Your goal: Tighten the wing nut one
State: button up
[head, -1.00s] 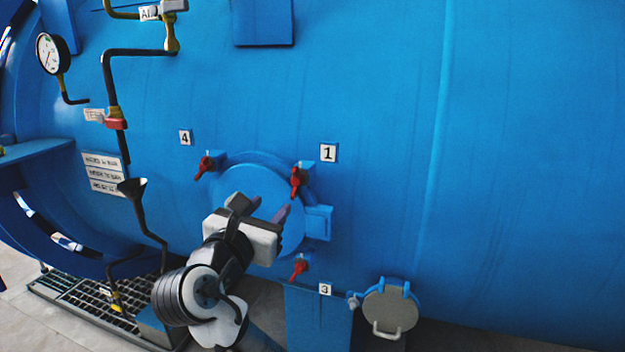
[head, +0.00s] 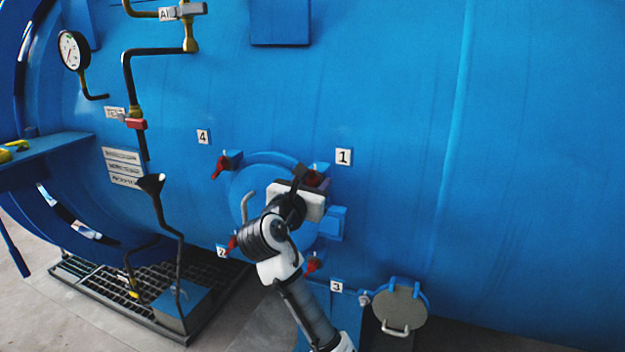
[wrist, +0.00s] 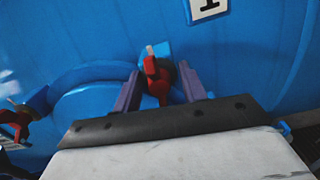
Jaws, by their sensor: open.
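The red wing nut one (wrist: 154,80) sits at the upper right edge of the round blue hatch (head: 240,186), below the label "1" (head: 343,157). In the wrist view it stands between the two purple fingers of my gripper (wrist: 158,88), with a finger on each side. The fingers are open, and a gap shows beside the nut; I cannot tell whether either finger touches it. In the head view my gripper (head: 312,184) is at this nut and mostly hides it, leaving only a bit of red visible.
Other red wing nuts stand around the hatch by label 4 (head: 219,167), label 2 (head: 232,243) and label 3 (head: 312,265). A blue hinge block (head: 333,222) is at the hatch's right. A grey capped port (head: 399,308) is lower right.

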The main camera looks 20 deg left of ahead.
grip_shut()
dwell(0.3)
